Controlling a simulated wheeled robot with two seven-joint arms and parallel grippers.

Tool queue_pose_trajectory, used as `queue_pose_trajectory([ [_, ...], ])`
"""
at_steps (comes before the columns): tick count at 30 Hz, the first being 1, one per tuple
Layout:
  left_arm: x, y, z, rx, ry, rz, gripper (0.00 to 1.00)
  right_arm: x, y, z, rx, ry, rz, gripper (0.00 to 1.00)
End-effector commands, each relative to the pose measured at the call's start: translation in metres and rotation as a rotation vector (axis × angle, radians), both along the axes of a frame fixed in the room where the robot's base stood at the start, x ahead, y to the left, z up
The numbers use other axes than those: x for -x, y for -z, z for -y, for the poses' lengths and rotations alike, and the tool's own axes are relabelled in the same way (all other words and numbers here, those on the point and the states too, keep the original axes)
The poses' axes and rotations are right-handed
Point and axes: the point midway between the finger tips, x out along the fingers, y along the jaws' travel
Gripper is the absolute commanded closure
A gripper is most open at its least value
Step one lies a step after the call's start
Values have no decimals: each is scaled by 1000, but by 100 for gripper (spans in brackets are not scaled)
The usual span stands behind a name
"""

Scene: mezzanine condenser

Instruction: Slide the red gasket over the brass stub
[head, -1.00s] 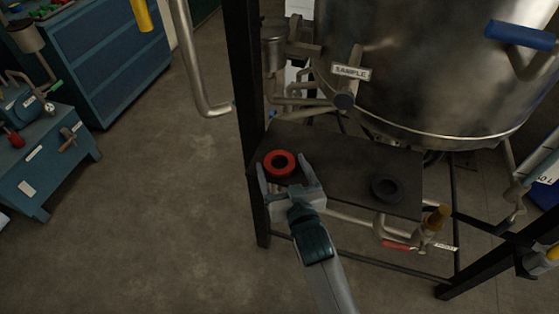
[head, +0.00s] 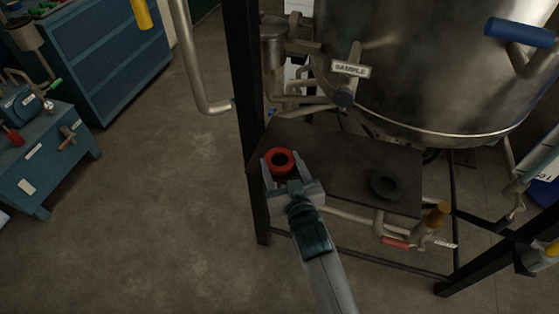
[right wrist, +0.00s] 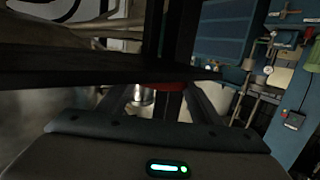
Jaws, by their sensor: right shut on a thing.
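The red gasket (head: 281,151), a thick ring, is at the left end of the dark shelf (head: 335,160) in the head view. My right gripper (head: 282,166) is shut on it, one finger on each side. I cannot tell whether the gasket still touches the shelf. In the right wrist view a strip of the red gasket (right wrist: 160,86) shows between the fingers, partly hidden. The brass stub (head: 437,214) sticks up from the pipework just off the shelf's right end, apart from the gasket. My left gripper is not in view.
A black ring (head: 385,185) lies on the shelf's right part. A black frame post (head: 247,120) stands close left of the gasket. The large steel vessel (head: 420,70) and the SAMPLE valve (head: 349,75) are behind. A red-handled valve (head: 396,243) sits below the stub.

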Motion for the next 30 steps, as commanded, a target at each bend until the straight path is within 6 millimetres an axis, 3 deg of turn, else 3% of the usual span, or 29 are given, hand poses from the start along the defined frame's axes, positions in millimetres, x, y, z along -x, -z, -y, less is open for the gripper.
queue_pose_trajectory([
  [10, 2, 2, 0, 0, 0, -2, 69, 0, -11, 0, -2, -1, 2, 62],
  [17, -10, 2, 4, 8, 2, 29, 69, -1, -45, 1, -2, 0, 6, 62],
  [30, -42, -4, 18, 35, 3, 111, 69, -7, -91, 85, 3, 0, 5, 62],
])
